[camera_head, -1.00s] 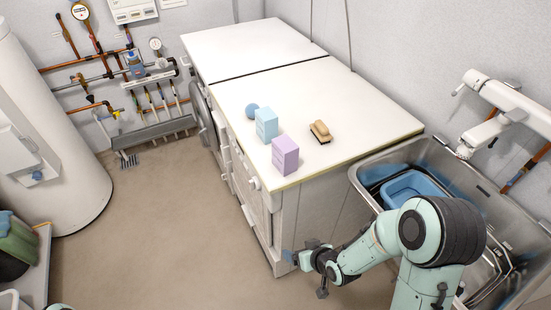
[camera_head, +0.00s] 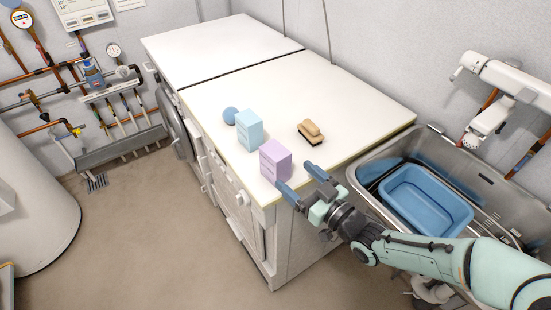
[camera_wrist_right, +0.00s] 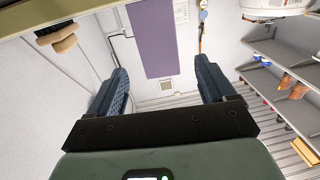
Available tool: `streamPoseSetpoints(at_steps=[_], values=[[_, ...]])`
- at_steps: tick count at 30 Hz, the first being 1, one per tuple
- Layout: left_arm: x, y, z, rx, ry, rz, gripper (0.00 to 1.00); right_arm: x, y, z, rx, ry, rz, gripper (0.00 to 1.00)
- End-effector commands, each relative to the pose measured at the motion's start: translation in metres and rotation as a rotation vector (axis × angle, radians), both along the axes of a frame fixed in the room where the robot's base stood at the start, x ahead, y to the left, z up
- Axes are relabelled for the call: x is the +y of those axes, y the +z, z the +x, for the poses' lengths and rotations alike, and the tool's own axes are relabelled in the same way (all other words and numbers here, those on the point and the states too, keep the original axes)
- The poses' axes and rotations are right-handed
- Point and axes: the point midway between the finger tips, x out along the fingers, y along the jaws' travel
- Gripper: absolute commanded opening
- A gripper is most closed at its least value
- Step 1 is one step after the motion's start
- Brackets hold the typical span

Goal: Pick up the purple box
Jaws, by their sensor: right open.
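The purple box (camera_head: 275,162) stands upright on the white countertop near its front corner. In the right wrist view the purple box (camera_wrist_right: 160,38) shows at the top, between and beyond the two fingers. My right gripper (camera_head: 300,180) is open, with its blue fingers just in front of the box, one at its lower front and one to its right. It is empty, and the wrist view shows the open fingers (camera_wrist_right: 165,88) with a gap between them. I cannot tell whether a finger touches the box. My left gripper is not in view.
A light blue box (camera_head: 248,130) and a blue ball (camera_head: 230,115) stand left of the purple box. A wooden brush (camera_head: 311,132) lies to its right. The sink (camera_head: 362,178) with a blue tub (camera_head: 425,200) is at the right. The back of the countertop (camera_head: 290,80) is clear.

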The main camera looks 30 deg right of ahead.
Motion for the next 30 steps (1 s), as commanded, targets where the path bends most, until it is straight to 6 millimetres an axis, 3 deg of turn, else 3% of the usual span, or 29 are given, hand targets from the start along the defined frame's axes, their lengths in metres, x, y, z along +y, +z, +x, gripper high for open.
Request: streamPoseSetpoints(at_steps=[6,14,21,30], values=[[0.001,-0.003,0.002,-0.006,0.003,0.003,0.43,0.008,-0.001,0.041,0.001,0.003,-0.001,0.83],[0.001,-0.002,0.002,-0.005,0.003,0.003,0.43,0.011,0.001,0.06,0.0,0.002,-0.001,0.83],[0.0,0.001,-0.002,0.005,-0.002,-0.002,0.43,0.018,0.005,0.094,0.001,0.003,-0.001,0.83],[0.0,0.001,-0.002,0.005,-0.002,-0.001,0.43,0.019,0.005,0.103,0.0,0.0,0.0,0.83]])
